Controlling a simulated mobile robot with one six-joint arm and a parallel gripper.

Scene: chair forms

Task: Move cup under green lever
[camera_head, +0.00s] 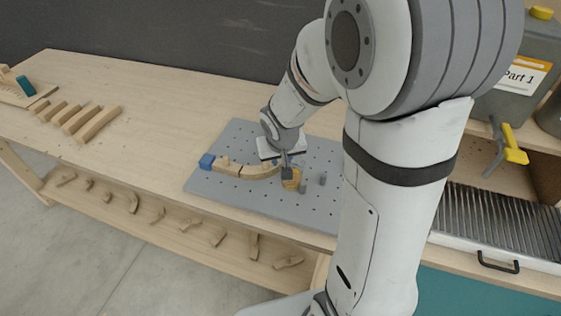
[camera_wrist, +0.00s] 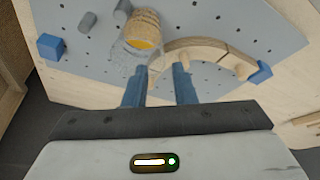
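A round cup-like thing (camera_wrist: 143,30) with a tan ribbed side and a yellow face stands on the grey pegboard; a clear rim or shell seems to show around its lower edge. In the head view it is the small amber shape (camera_head: 291,182), partly hidden by my gripper (camera_head: 287,168). The fingertips are close beside the cup and over the curved wood. A yellow lever (camera_head: 515,150) is on a grey container at right; I see no green lever.
The grey pegboard (camera_head: 222,184) bears a curved wooden form (camera_head: 245,172), a blue block (camera_head: 207,161) and small grey pegs (camera_head: 323,179). Wooden blocks (camera_head: 90,123) lie at left. A ridged metal tray (camera_head: 500,222) is at right. The table middle-left is clear.

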